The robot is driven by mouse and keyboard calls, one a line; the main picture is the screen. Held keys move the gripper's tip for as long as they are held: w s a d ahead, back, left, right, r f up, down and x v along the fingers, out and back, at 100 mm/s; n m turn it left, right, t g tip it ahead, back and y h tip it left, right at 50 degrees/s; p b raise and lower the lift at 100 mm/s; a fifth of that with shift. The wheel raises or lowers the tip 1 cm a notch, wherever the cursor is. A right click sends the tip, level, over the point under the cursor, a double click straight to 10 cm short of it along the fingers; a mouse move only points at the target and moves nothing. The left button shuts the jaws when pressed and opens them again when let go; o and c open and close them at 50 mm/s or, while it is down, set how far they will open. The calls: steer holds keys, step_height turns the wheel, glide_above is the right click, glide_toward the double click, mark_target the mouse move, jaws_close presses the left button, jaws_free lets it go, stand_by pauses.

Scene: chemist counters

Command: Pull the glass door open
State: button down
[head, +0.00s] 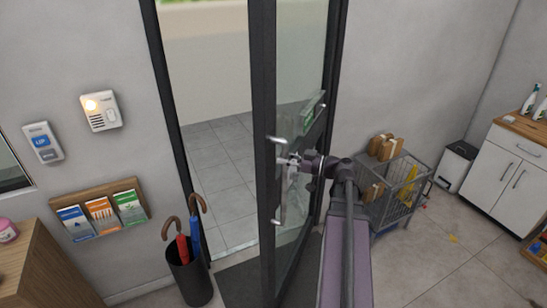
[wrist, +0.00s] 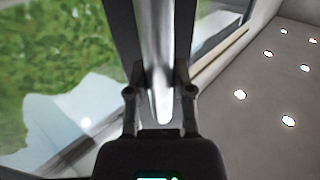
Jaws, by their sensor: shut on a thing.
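The glass door (head: 262,110) has a dark frame and stands swung open, its edge towards me. An open gap to its left shows pale tiles outside. A vertical metal handle (head: 283,205) runs along the door near its edge. My gripper (head: 291,161) is shut on the upper part of the handle, and my arm reaches to it from the lower right. In the wrist view, the handle (wrist: 156,45) runs between the two fingers of my gripper (wrist: 160,85). The finger pads are partly hidden against the bar.
A dark umbrella stand (head: 190,283) is by the left doorpost. A wire shopping cart (head: 400,190) with brown items is right of the door. A bin (head: 457,165) and a white cabinet (head: 500,175) stand further right. A wooden counter (head: 40,270) is lower left.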

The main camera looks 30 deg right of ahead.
steer(key=shift+s+d, duration=0.35)
steer(key=shift+s, duration=0.15)
steer(key=shift+c, duration=2.4)
jaws_free()
steer(key=shift+d, duration=0.1)
steer(key=v, duration=1.2)
